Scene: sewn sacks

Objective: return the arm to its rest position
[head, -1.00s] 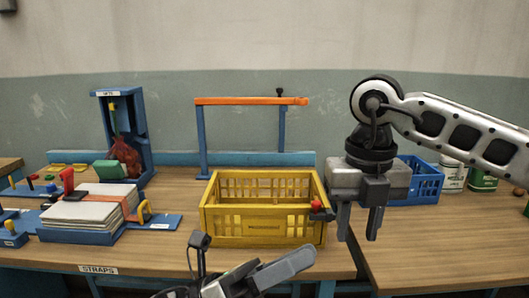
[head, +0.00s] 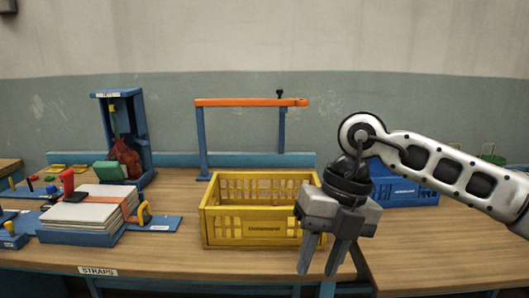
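My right arm comes in from the right edge. Its gripper (head: 318,268) points down in front of the right end of the yellow crate (head: 255,230). Its fingers are apart, with nothing seen between them. It hides the crate's right front corner. My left gripper is out of view.
A blue crate (head: 410,192) stands behind my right arm. An orange bar (head: 250,102) on blue posts rises behind the yellow crate. A blue stand (head: 142,130) holds a red net sack (head: 125,158). Stacked pale sheets (head: 88,210) lie at left.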

